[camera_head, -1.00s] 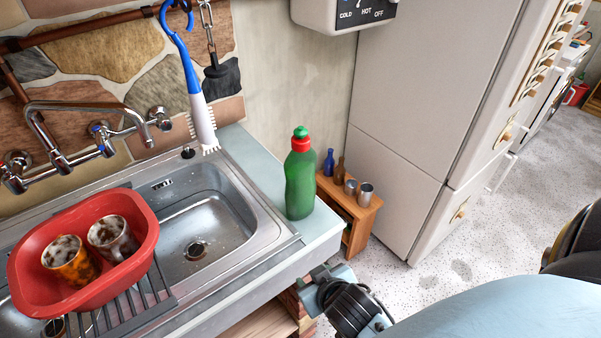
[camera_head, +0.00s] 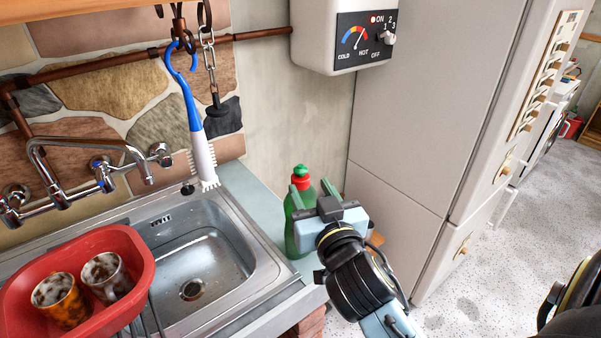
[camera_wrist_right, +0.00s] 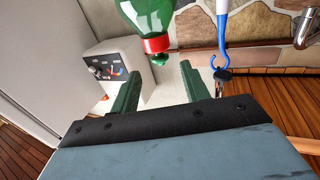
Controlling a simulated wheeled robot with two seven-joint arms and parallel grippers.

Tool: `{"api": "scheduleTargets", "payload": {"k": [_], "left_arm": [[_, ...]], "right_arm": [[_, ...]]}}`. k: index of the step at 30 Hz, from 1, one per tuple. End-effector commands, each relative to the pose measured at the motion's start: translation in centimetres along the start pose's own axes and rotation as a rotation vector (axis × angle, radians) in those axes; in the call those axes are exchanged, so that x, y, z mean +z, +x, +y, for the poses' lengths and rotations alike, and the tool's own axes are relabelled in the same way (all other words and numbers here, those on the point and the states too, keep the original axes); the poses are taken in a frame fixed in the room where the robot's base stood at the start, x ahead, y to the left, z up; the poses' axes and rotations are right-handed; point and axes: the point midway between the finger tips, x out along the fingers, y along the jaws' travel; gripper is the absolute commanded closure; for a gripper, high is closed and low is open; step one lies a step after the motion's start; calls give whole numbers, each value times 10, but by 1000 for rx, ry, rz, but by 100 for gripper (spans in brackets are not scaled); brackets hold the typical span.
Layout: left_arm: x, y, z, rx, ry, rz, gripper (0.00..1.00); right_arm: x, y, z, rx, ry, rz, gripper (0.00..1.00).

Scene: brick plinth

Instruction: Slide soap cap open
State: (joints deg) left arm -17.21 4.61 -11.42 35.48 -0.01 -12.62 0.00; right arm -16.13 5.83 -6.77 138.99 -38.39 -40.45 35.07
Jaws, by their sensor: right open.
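The green soap bottle (camera_head: 293,234) stands upright on the counter at the right of the sink. It has a red collar (camera_head: 301,181) and a green cap (camera_head: 301,170) on top. My right gripper (camera_head: 314,190) is in front of the bottle near its upper part, and hides part of its right side. In the right wrist view the bottle (camera_wrist_right: 148,14) appears upside down, with its red collar (camera_wrist_right: 156,44) and green cap (camera_wrist_right: 160,59) just beyond the open fingers (camera_wrist_right: 160,85). Nothing is between the fingers. My left gripper is not in view.
A steel sink (camera_head: 200,262) lies left of the bottle. A red basin (camera_head: 135,240) with two stained mugs (camera_head: 107,278) rests at its left. A blue and white brush (camera_head: 203,160) hangs above. A white heater (camera_head: 312,35) is on the wall, and a fridge (camera_head: 430,90) stands at right.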

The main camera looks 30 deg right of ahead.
Motion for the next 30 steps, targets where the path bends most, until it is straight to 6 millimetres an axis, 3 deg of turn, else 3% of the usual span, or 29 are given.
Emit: {"api": "scheduleTargets", "payload": {"k": [3,10,15,23,30], "left_arm": [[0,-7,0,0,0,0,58],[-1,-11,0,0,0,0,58],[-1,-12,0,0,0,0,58],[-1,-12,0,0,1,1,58],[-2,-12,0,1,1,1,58]], "right_arm": [[-3,26,0,1,-4,2,54],[-1,60,0,1,-3,0,54],[0,71,0,0,-1,-2,54],[0,73,0,0,-1,-3,54],[0,72,0,0,-1,-3,82]]}}
